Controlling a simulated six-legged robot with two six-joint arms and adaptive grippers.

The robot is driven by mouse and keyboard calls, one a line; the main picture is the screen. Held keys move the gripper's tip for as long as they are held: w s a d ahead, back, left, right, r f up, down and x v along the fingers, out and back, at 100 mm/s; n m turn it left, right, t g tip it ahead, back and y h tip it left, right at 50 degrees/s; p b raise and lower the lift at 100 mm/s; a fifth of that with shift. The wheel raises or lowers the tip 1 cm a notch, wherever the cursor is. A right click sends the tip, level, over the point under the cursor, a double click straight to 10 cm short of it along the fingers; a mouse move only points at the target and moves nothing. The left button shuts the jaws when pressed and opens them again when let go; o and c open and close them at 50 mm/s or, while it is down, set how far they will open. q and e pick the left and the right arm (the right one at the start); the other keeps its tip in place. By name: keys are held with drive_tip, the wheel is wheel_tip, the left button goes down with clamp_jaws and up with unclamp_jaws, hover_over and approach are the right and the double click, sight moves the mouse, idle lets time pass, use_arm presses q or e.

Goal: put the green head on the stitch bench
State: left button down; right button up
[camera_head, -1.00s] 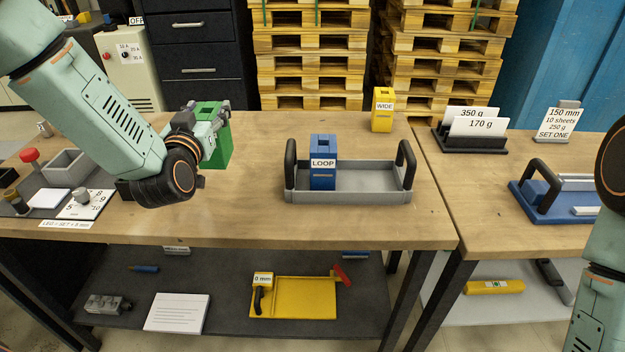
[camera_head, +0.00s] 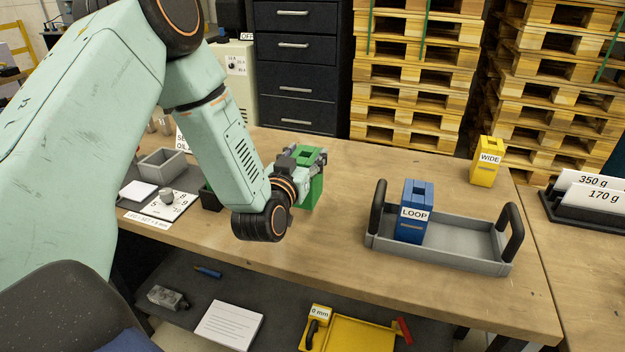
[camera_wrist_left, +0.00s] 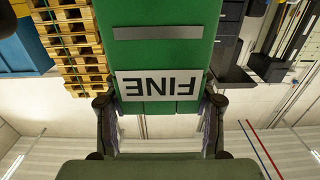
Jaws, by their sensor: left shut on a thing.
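The green head (camera_head: 315,185) is a tall green block, on the wooden bench or just above it; I cannot tell which. My left gripper (camera_head: 308,160) is shut on its upper part and hides much of it. In the left wrist view the green head (camera_wrist_left: 165,60) fills the middle between the two fingers (camera_wrist_left: 160,115), and its white label reads FINE upside down. A blue head (camera_head: 413,215) labelled LOOP stands in a grey tray (camera_head: 466,252) with black handles. A yellow head (camera_head: 487,165) labelled WIDE stands at the back right. My right gripper is not in view.
A small grey bin (camera_head: 163,163) and a white dial card (camera_head: 160,205) lie at the left of the bench. Card holders (camera_head: 590,205) stand at the right. The wood between the green head and the tray is clear. A yellow tray (camera_head: 360,335) lies on the shelf below.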

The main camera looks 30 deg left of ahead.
use_arm(q)
drive_tip(key=shift+d+f, duration=0.15)
drive_tip(key=shift+d, duration=0.05)
drive_tip(key=shift+s+d, duration=0.2)
drive_tip(key=shift+s, duration=0.25)
drive_tip(key=f, duration=0.2)
drive_tip(key=w+f+b, duration=0.1)
drive_tip(key=f, duration=0.1)
drive_tip(key=shift+a, duration=0.3)
drive_tip(key=shift+s+d+r, duration=0.25)
drive_tip(key=shift+s, duration=0.15)
drive_tip(key=shift+a+f, duration=0.1)
drive_tip(key=shift+f, duration=0.05)
drive_tip(key=c, duration=0.5)
unclamp_jaws()
drive_tip(key=shift+w+f, duration=0.15)
drive_tip(key=shift+f, duration=0.1)
drive_tip(key=shift+o, duration=0.3)
drive_tip(key=shift+r, duration=0.15)
